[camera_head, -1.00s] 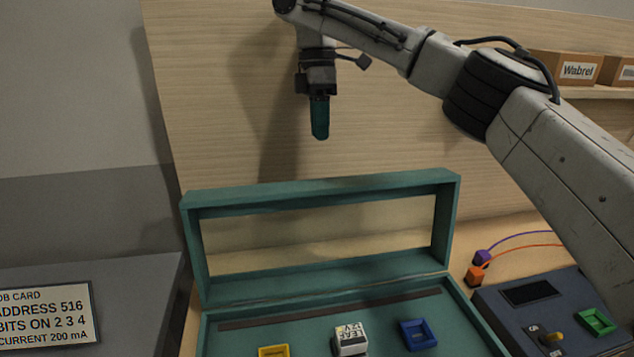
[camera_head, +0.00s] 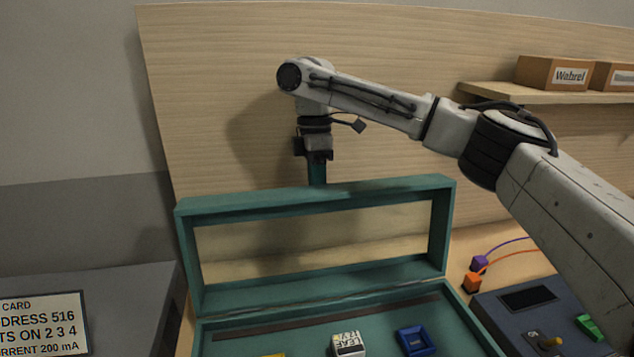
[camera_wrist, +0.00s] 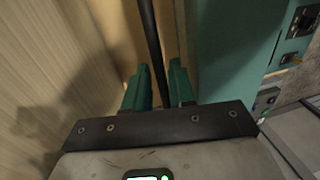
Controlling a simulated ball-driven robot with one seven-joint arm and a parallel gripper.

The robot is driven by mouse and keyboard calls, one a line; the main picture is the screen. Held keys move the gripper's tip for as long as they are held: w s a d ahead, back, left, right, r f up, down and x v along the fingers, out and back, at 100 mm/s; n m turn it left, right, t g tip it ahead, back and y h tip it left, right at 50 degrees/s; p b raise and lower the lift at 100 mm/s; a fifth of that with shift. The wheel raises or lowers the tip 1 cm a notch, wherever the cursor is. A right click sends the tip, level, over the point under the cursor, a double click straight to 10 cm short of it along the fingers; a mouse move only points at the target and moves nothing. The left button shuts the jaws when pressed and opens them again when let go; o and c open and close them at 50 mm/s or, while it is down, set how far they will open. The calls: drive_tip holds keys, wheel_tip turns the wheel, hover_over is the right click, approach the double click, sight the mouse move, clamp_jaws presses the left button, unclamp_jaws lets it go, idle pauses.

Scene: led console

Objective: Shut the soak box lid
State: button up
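The soak box (camera_head: 250,347) is teal, with its hinged lid (camera_head: 320,195) standing open and roughly upright. The lid is a frame around a see-through window. My gripper (camera_head: 317,180) points down behind the lid's top edge, and its fingertips are hidden there. In the wrist view the two teal fingers of my gripper (camera_wrist: 160,85) stand apart with a gap and nothing held between them. The teal lid (camera_wrist: 232,45) is to their right. I cannot tell whether a finger touches it.
A white block (camera_head: 347,345) and a blue tray (camera_head: 415,341) sit in the box. A dark console (camera_head: 525,310) with a screen is at right, near purple (camera_head: 479,263) and orange (camera_head: 472,282) plugs. A wood panel (camera_head: 220,80) stands behind. A job card (camera_head: 40,325) is at left.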

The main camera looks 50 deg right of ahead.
drive_tip(key=shift+c, duration=0.4)
clamp_jaws()
